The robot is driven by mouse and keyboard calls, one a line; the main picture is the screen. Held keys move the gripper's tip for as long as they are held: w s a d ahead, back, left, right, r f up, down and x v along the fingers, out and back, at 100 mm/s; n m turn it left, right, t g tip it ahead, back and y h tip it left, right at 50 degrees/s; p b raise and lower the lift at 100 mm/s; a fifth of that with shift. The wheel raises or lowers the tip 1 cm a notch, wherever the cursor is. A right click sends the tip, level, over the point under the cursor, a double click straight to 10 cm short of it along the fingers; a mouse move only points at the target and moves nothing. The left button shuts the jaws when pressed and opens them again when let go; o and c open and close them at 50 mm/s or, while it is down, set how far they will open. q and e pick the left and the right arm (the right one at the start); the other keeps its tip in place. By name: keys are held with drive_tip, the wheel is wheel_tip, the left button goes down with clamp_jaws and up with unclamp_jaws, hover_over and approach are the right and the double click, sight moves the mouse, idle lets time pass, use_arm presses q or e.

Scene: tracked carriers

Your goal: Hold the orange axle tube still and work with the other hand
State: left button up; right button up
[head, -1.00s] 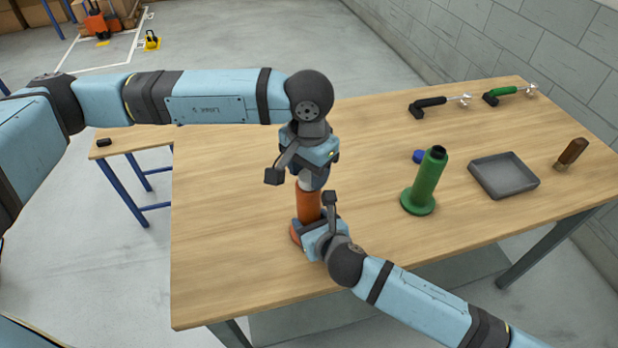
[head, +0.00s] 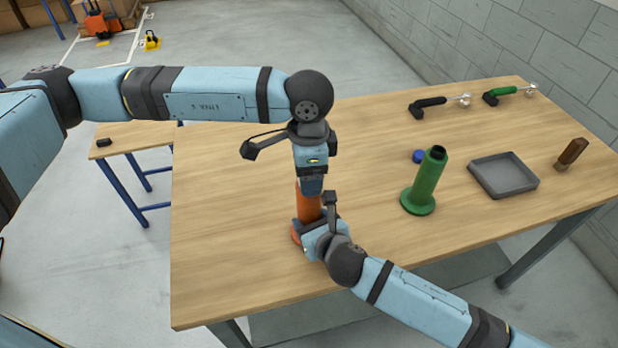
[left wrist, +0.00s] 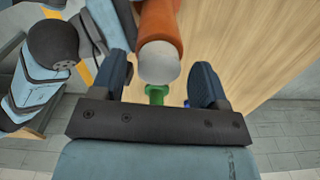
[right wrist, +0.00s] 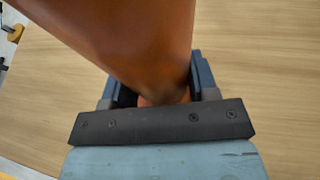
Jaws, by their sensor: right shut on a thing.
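The orange axle tube (head: 308,206) stands upright on the wooden table, its flared foot partly hidden by my right gripper (head: 312,226). The right gripper is shut on the tube low down; the right wrist view shows the tube (right wrist: 135,40) between its fingers. My left gripper (head: 311,188) points down at the tube's top from above. In the left wrist view its fingers (left wrist: 160,85) are open, one on each side of the tube's pale rounded end (left wrist: 158,62), with a narrow gap on both sides. That end is hidden in the head view.
To the right stand a green tube (head: 428,182) on a round foot, a blue cap (head: 418,156), an empty grey tray (head: 505,176) and a brown-handled brush (head: 572,152). A black-handled tool (head: 432,103) and a green-handled tool (head: 505,92) lie behind. The table's left part is clear.

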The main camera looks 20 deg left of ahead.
use_arm(q)
drive_tip(key=n, duration=0.3)
drive_tip(key=shift+n, duration=0.4)
drive_tip(key=n, duration=0.6)
drive_tip(key=shift+w+r, duration=0.15)
drive_tip(key=shift+r, duration=0.05)
drive_tip(key=n, duration=0.4)
drive_tip(key=shift+f, duration=0.1)
drive_tip(key=n, duration=1.2)
drive_tip(key=shift+f, duration=0.1)
drive_tip(key=n, duration=0.3)
